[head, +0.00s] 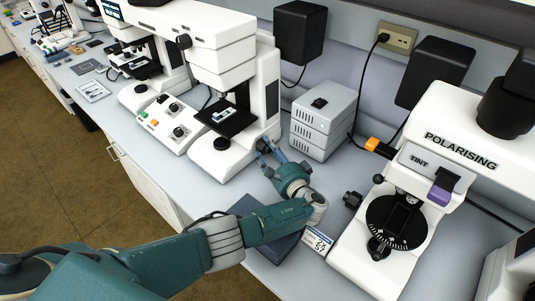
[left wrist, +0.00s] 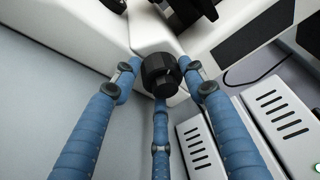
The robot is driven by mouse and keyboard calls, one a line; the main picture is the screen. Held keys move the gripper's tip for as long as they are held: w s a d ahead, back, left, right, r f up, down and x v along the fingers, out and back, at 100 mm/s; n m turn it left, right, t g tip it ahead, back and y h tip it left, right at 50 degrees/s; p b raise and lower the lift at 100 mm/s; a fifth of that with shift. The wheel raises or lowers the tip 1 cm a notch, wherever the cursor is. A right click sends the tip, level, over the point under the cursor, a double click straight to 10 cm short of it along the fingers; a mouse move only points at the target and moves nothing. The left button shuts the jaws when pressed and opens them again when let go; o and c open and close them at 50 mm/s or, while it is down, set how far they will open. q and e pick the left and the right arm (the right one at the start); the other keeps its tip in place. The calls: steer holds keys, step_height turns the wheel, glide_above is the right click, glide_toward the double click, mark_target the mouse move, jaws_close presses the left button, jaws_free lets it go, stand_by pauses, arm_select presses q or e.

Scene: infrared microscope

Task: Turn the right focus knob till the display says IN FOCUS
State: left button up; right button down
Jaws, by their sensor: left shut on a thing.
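The white microscope (head: 218,62) stands left of centre in the head view, with a black stage (head: 234,124) under its objective. My left gripper (head: 268,148) is at the lower right side of its base. In the left wrist view the black right focus knob (left wrist: 160,72) sticks out from the white base, between the blue fingers of my left gripper (left wrist: 162,85), which are shut on it. My right gripper is not in view.
A grey vented box (head: 323,118) stands close to the right of my left gripper. A dark blue flat object (head: 270,238) lies under my forearm. The POLARISING microscope (head: 450,150) stands at the right. A white control box (head: 172,124) stands left of the microscope.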

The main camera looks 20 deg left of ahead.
mark_target(267, 148)
arm_select(q)
steer(key=shift+w+r, duration=0.15)
steer(key=shift+r, duration=0.15)
steer(key=o, duration=0.8)
steer(key=shift+c, duration=0.2)
steer(key=o, duration=0.3)
steer(key=shift+f, duration=0.1)
step_height(267, 148, up, 10)
steer(key=shift+a+r, duration=0.1)
